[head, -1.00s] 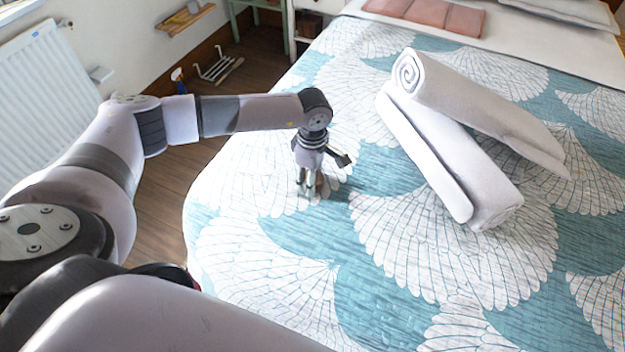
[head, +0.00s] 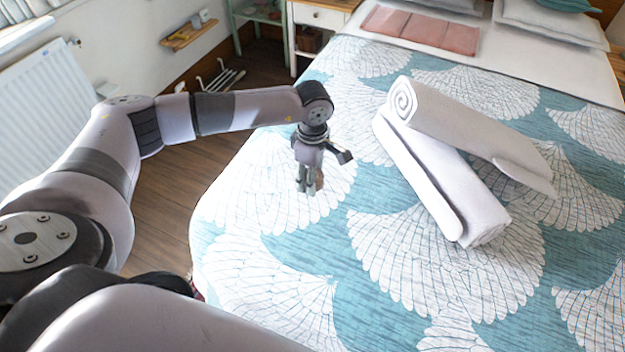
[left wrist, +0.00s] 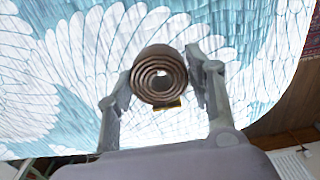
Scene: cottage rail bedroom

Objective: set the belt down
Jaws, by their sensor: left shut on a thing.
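The belt (left wrist: 158,66) is a brown rolled coil, seen end-on in the left wrist view. My left gripper (head: 309,187) is shut on it, with one finger on each side of the coil. In the head view the belt (head: 319,180) shows only as a small brown patch behind the fingers. The gripper points down over the left part of the bed (head: 385,290). I cannot tell whether the coil touches the cover. My right gripper is not in view.
Two rolled white towels (head: 470,130) lie crossed on the bed to the right of the gripper. A folded pink cloth (head: 420,29) lies near the pillows. The teal and white cover is clear in front of the gripper. A radiator (head: 45,85) stands at the left wall.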

